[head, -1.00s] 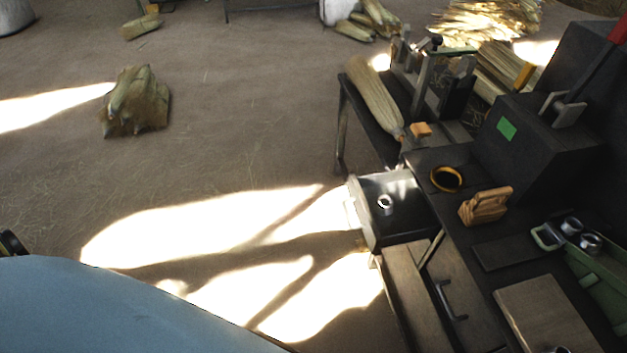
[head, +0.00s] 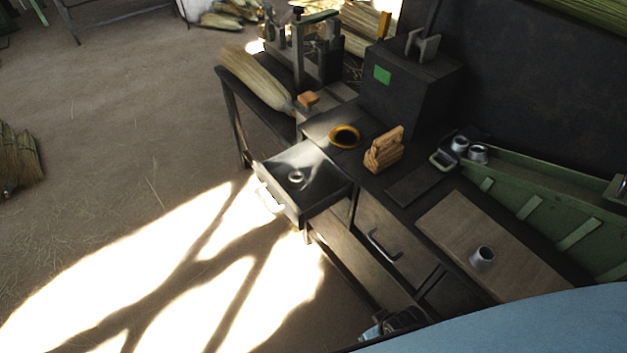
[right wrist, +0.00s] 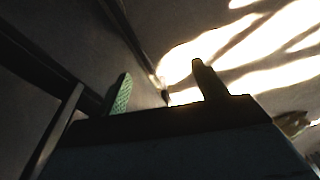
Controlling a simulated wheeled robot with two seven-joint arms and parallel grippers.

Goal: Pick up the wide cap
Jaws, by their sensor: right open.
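Several short grey metal cap-like pieces are in the head view, and I cannot tell which is the wide cap. One metal ring (head: 296,177) lies in the open drawer (head: 322,201). One metal piece (head: 482,257) stands on the wooden board (head: 455,225). Two more, a left one (head: 460,144) and a right one (head: 478,154), are by the green trough. My right gripper (right wrist: 160,87) is open and empty in the right wrist view, with floor and dark furniture beyond its fingers. My left gripper is not in view.
The dark workbench (head: 415,192) carries a yellow-rimmed round dish (head: 344,136), a wooden block holder (head: 384,150) and a green trough (head: 545,212). A broom head (head: 255,80) lies on the side table. The drawer juts out over the floor. The sunlit floor at left is clear.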

